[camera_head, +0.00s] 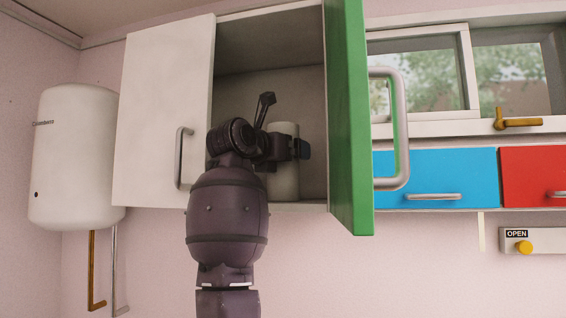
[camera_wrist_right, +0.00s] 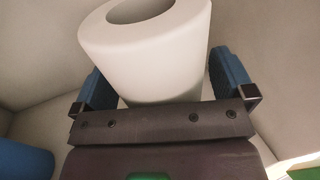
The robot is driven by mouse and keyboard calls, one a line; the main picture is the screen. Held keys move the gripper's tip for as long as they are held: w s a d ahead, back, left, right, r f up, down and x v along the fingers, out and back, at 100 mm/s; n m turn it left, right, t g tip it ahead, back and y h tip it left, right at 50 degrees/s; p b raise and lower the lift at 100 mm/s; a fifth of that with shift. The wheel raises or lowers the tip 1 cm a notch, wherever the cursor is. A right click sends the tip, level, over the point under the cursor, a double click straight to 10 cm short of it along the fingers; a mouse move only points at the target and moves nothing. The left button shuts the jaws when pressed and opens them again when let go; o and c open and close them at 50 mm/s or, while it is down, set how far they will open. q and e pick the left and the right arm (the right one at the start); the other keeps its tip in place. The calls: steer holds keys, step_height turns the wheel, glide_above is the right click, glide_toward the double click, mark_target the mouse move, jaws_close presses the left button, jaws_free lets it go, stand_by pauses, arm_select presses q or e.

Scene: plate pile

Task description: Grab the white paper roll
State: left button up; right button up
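The white paper roll (camera_head: 284,182) stands upright inside the open wall cabinet, partly hidden behind my right gripper (camera_head: 290,148). In the right wrist view the roll (camera_wrist_right: 150,50) shows its hollow top and sits between the two blue fingers of my right gripper (camera_wrist_right: 160,78). The fingers are apart, one on each side of the roll. The right finger shows a small gap to it; whether the left finger touches cannot be told. My left gripper is not in view.
A blue object (camera_wrist_right: 25,160) is at the wrist view's lower left. A water heater (camera_head: 75,155) hangs at the left.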

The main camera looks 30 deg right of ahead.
steer(key=c, duration=1)
steer(key=shift+o, duration=0.2)
